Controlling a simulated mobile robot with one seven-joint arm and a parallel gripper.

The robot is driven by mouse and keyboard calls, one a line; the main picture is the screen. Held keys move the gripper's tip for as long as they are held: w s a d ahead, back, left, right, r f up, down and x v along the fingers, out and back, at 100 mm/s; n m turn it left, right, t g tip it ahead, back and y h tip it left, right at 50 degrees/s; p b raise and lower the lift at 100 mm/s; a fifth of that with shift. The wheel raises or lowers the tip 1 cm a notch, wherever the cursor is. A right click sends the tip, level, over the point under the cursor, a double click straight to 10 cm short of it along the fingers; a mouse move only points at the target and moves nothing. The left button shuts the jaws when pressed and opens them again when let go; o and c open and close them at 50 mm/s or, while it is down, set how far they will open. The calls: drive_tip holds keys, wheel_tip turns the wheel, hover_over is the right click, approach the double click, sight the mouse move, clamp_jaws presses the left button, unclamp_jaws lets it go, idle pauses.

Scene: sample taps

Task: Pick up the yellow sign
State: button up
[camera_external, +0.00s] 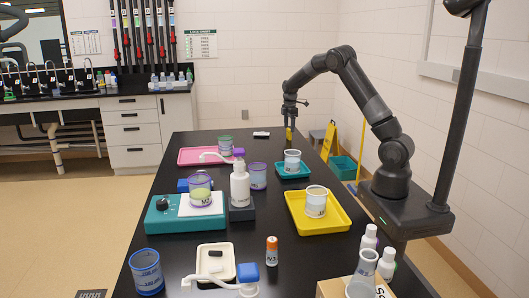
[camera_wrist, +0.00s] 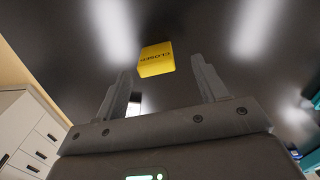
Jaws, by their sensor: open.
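The yellow sign (camera_wrist: 157,59) shows in the wrist view as a small yellow block with dark lettering that reads "CLOSED". It lies in the gap between the finger ends in that picture, with space on both sides. In the external view the yellow sign (camera_external: 289,134) is a small yellow patch on the far part of the black table, directly below my gripper (camera_external: 290,118). My gripper (camera_wrist: 161,67) is open and points down, with nothing held. How much height remains between fingertips and sign is hard to tell.
A small white item (camera_external: 261,133) lies left of the sign. A teal tray (camera_external: 282,174) with a beaker and a pink tray (camera_external: 188,157) stand nearer. A yellow tray (camera_external: 338,222) holds another beaker. A yellow floor stand (camera_external: 327,141) is beyond the table's right edge.

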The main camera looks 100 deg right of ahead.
sight(289, 129)
drive_tip(key=f, duration=0.5)
drive_tip(key=shift+d, duration=0.2)
drive_tip(key=shift+c, duration=0.5)
drive_tip(key=c, duration=0.9)
drive_tip(key=shift+c, duration=0.2)
